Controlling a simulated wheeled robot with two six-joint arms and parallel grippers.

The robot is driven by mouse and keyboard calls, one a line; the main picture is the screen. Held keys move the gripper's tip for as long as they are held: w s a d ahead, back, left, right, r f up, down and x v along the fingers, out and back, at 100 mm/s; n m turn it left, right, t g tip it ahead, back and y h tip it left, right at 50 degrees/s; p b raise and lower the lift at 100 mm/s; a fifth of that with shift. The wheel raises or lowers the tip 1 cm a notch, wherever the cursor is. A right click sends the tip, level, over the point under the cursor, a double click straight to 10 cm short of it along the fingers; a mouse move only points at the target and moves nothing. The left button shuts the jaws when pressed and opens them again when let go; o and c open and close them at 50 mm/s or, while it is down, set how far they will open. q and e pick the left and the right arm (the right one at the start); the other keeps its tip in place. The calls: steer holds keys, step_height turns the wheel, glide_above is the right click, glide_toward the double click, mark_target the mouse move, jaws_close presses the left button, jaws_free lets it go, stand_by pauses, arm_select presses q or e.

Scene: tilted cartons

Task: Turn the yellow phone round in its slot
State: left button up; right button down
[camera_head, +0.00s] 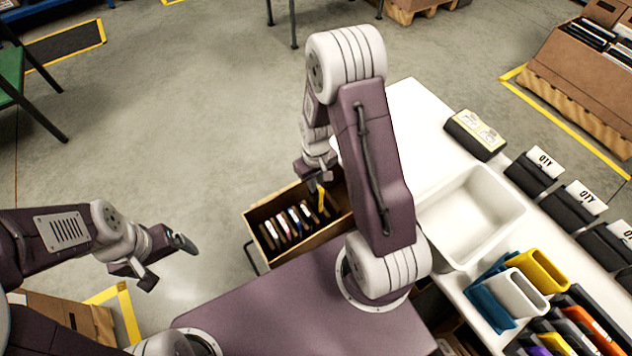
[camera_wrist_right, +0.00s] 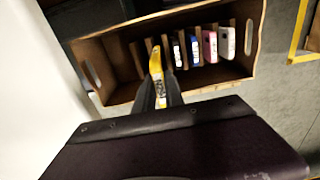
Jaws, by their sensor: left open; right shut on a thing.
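The carton (camera_head: 308,249) is an open brown box with dividers; it also shows in the right wrist view (camera_wrist_right: 92,52). My right gripper (camera_head: 319,187) is over its right part in the head view, shut on the yellow phone (camera_head: 322,201). In the right wrist view the yellow phone (camera_wrist_right: 156,64) stands out on edge between the fingertips (camera_wrist_right: 159,88), its lower part hidden. I cannot tell whether its bottom is still within the slot. My left gripper (camera_head: 168,266) is open and empty, left of the carton and well apart from it.
Black (camera_wrist_right: 176,50), blue (camera_wrist_right: 195,50), pink (camera_wrist_right: 210,46) and pale (camera_wrist_right: 227,42) phones stand in other slots. A white table (camera_head: 418,115) to the right carries an empty white bin (camera_head: 470,215), a small box (camera_head: 475,135) and several holders. Open floor lies left of the carton.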

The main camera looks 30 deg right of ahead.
mark_target(316, 204)
steer(key=shift+f+b, duration=4.55)
steer(key=shift+f, duration=2.15)
steer(key=shift+f, duration=0.25)
steer(key=c, duration=1.3)
jaws_free()
steer(key=shift+c, duration=0.2)
step_height(316, 204, up, 9)
steer(key=p, duration=0.3)
steer(key=shift+p, duration=0.35)
